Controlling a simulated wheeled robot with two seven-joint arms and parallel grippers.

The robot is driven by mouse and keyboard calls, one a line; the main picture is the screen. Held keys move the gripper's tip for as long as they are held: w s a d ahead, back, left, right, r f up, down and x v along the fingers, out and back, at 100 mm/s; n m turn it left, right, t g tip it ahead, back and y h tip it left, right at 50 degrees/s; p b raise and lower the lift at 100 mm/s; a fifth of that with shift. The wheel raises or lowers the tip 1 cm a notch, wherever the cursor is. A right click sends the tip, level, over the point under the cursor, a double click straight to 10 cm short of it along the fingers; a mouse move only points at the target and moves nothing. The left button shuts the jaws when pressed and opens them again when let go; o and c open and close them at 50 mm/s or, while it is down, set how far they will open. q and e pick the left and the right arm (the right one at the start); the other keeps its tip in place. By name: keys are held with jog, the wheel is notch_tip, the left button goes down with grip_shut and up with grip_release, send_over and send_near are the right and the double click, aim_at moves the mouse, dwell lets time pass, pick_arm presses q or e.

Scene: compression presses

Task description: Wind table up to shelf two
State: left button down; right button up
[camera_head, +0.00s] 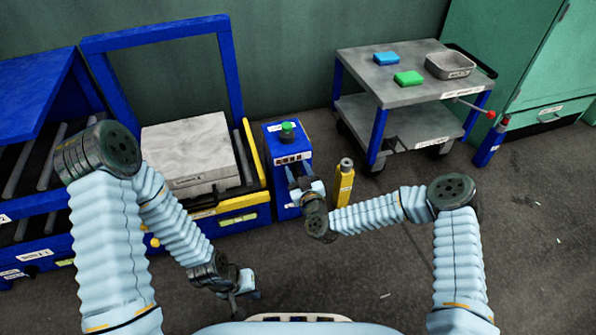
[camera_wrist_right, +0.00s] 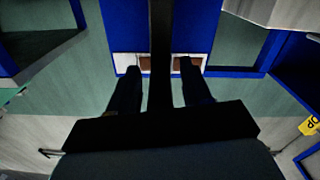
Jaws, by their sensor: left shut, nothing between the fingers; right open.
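A wheeled table (camera_head: 405,80) with a grey top, a lower shelf and blue legs stands at the back right. A rod with a red knob (camera_head: 491,115) sticks out at its right end, above a short blue post (camera_head: 489,145). My right gripper (camera_head: 303,187) is in front of a blue pedestal (camera_head: 270,150) with a green button, well left of the table. In the right wrist view its fingers (camera_wrist_right: 160,85) are apart, facing a blue surface with a white and brown label strip (camera_wrist_right: 160,63). My left gripper (camera_head: 240,297) is shut and empty, low over the floor.
A blue-framed press (camera_head: 232,75) holds a grey slab (camera_head: 188,155). Floor at right is open.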

jog(key=shift+w, duration=0.1)
grip_shut()
